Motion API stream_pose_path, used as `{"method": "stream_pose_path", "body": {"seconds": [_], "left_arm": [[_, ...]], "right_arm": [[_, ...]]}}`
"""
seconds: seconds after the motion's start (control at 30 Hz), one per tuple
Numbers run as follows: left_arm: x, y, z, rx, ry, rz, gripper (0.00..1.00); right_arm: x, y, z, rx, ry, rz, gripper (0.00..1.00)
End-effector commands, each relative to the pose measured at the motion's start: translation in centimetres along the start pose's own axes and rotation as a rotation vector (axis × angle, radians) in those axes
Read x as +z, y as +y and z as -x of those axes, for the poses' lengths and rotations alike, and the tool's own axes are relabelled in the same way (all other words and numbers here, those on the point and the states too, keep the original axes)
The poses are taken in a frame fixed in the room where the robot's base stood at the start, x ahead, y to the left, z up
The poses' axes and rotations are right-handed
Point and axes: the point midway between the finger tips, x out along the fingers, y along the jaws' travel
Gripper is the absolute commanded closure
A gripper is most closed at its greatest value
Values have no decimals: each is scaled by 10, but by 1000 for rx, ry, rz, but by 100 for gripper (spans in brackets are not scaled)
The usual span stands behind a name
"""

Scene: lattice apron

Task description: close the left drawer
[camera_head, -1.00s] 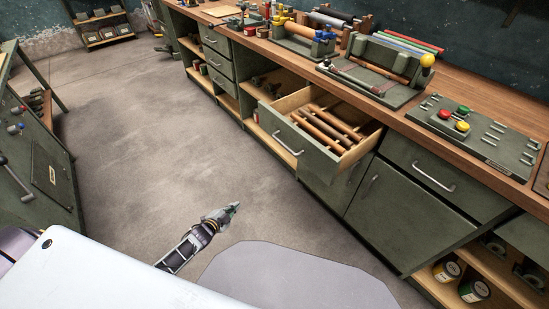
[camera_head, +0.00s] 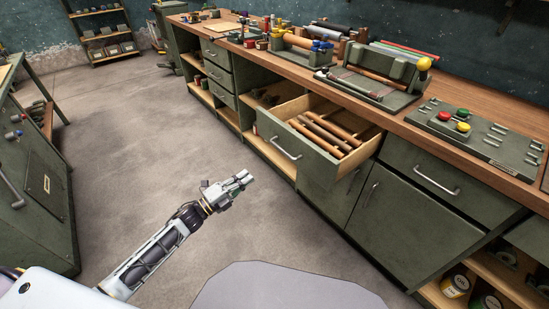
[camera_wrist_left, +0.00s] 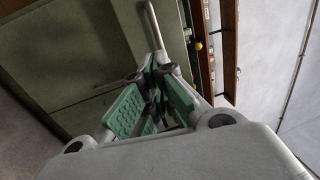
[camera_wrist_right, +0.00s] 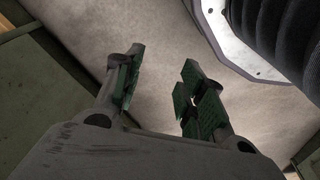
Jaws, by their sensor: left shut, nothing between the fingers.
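The left drawer (camera_head: 305,158) is pulled out of the green bench, with wooden rollers (camera_head: 330,133) lying in it. Its front has a metal bar handle (camera_head: 285,148). My left gripper (camera_head: 250,176) is shut and empty in front of the drawer, to the lower left of the handle, with a gap between them. In the left wrist view the left fingers (camera_wrist_left: 158,62) meet, and a metal bar and green panels show beyond them. My right gripper (camera_wrist_right: 160,62) shows only in the right wrist view, open and empty above the floor.
The drawer to the right (camera_head: 437,178) is shut, above a closed cabinet door (camera_head: 385,215). The bench top (camera_head: 485,95) carries roller devices and a button panel (camera_head: 470,128). A green cabinet (camera_head: 40,190) stands at the left. The floor (camera_head: 130,150) between is clear.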

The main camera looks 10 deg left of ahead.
Motion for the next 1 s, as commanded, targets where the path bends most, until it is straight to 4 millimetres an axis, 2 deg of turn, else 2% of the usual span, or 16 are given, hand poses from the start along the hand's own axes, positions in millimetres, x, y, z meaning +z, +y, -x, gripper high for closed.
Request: {"method": "stream_pose_path", "body": {"seconds": [0.37, 1.0], "left_arm": [[0, 0, -6, 0, -1, 2, 100], [1, 0, -56, -1, -1, 2, 100]], "right_arm": [[0, 0, 1, 0, 0, 0, 60], [-6, -3, 14, -5, -3, 3, 60]]}}
